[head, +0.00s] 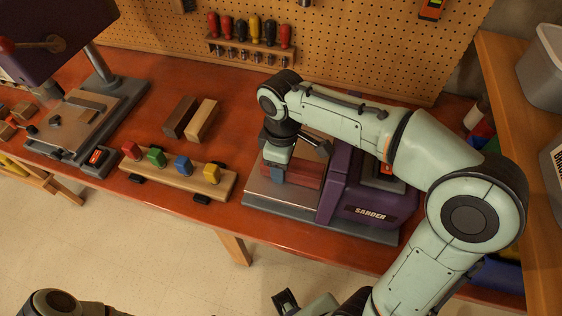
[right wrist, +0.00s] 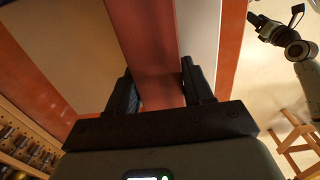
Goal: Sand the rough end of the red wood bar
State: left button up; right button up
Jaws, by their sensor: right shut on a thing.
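The red wood bar (head: 303,173) lies low over the grey work table (head: 268,195) of the purple sander (head: 365,200). Its right end is against or very near the sander's housing; I cannot tell which, and its end face is hidden. My right gripper (head: 280,165) is shut on the bar from above, near its left part. In the right wrist view the bar (right wrist: 145,45) runs between the two fingers (right wrist: 160,90) and out of the top edge. My left gripper (head: 286,301) is empty and appears open, at the bottom edge in front of the bench; it also shows in the right wrist view (right wrist: 275,18).
A rack with several coloured blocks (head: 178,180) stands left of the sander. Dark (head: 178,116) and light (head: 203,119) wood bars lie behind it. A drill press (head: 103,72) stands at the left. Screwdrivers (head: 242,32) hang on the pegboard. A shelf (head: 505,80) bounds the right.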

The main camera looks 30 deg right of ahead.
pick_arm(q)
jog(key=shift+w+r+p, duration=0.2)
jog(key=shift+r+p, duration=0.1)
jog(key=shift+r, duration=0.05)
pick_arm(e)
jog(key=shift+w+d, duration=0.3)
jog(key=shift+d, duration=0.15)
jog(key=shift+s+a+f, duration=0.1)
jog(key=shift+s+a, duration=0.3)
jog(key=shift+a, duration=0.1)
dwell(0.8)
pick_arm(q)
jog(key=shift+w+r, duration=0.1)
jog(key=shift+r, duration=0.15)
pick_arm(e)
jog(key=shift+w+d, duration=0.1)
pick_arm(q)
jog(key=shift+w+r+p, duration=0.15)
jog(key=shift+r+p, duration=0.1)
jog(key=shift+p, duration=0.15)
pick_arm(e)
jog(key=shift+w+d, duration=0.25)
jog(key=shift+d, duration=0.15)
jog(key=shift+s+a, duration=0.4)
jog(key=shift+a, duration=0.05)
dwell(0.9)
